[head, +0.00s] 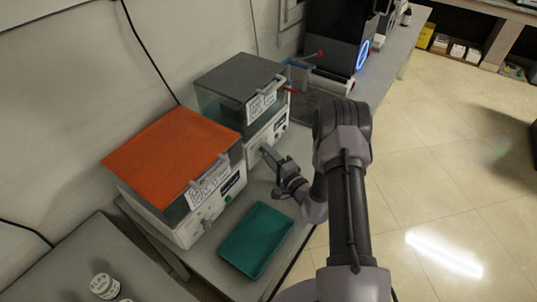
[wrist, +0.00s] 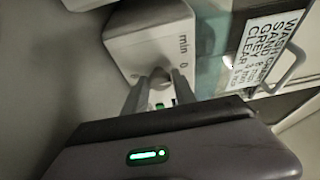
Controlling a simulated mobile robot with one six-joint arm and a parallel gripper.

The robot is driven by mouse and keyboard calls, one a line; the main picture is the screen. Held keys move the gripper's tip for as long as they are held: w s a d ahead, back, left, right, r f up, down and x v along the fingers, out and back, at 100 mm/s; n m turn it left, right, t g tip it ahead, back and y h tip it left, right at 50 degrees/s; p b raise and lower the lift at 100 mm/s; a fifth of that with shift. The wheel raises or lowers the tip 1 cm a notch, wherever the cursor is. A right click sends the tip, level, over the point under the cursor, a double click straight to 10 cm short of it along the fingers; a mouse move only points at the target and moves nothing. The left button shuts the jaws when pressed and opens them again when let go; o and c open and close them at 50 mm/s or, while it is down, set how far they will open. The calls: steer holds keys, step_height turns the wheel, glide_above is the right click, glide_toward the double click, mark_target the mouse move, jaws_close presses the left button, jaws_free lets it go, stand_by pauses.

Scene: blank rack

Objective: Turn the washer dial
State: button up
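The washer (head: 240,78) with the dark grey lid stands on the bench, behind the orange-lidded unit. Its pale front panel (wrist: 133,35) fills the upper middle of the wrist view, with "min" and "0" printed on it. The round dial (wrist: 160,76) sits on this panel. My gripper (wrist: 160,82) reaches the panel with one finger on each side of the dial. I cannot tell whether the fingers touch it. In the head view my gripper (head: 266,150) is at the front of this washer, and the dial is hidden.
The orange-lidded unit (head: 172,152) stands close on the left. A green tray (head: 256,240) lies on the bench below my gripper. A label (wrist: 268,45) and a clear handle (wrist: 292,68) are close on the right in the wrist view. Open floor lies right.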

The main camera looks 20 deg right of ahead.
jaws_close()
